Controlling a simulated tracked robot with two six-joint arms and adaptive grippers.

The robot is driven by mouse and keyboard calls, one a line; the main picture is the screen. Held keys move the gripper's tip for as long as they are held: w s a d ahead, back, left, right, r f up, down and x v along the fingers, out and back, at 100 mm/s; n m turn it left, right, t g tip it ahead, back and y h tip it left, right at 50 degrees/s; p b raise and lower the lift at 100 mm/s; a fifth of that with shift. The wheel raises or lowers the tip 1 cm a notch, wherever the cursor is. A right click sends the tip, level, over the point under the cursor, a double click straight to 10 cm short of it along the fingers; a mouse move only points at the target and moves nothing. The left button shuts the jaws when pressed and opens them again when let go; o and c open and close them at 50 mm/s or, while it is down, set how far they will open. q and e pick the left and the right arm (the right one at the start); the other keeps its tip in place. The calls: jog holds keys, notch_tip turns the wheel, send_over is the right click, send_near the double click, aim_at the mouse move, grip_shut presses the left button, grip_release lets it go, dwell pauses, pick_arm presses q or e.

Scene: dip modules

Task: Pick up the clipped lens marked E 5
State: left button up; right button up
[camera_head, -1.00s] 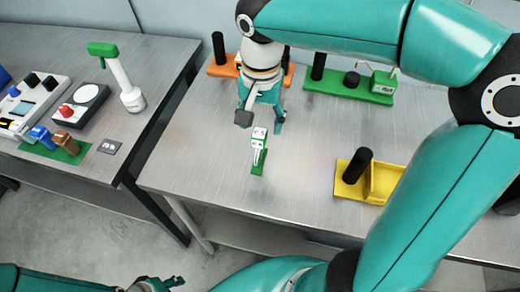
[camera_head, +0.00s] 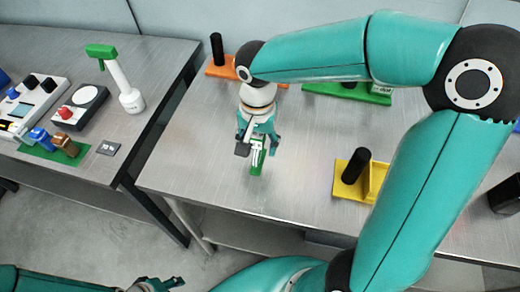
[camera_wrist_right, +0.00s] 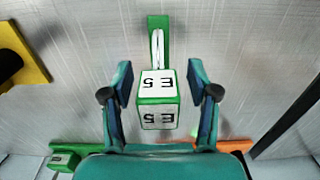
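The clipped lens (camera_wrist_right: 157,84) has a green-edged block with white faces marked E 5 and a green strip with a white clip. In the right wrist view its block lies between the fingers of my right gripper (camera_wrist_right: 161,80), with a gap on each side. In the head view the lens (camera_head: 256,158) is on the right-hand table, partly hidden by my right gripper (camera_head: 257,143). That gripper is open and holds nothing. My left gripper (camera_head: 165,284) is at the bottom edge of the head view, away from the tables; its opening is unclear.
A yellow holder (camera_head: 346,187) with a black post stands right of the lens. An orange holder (camera_head: 217,70) and a green holder (camera_head: 340,92) stand at the back. Instruments and a green-topped white tool (camera_head: 121,80) are on the left table. Bare metal table surrounds the lens.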

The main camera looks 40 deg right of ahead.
grip_shut()
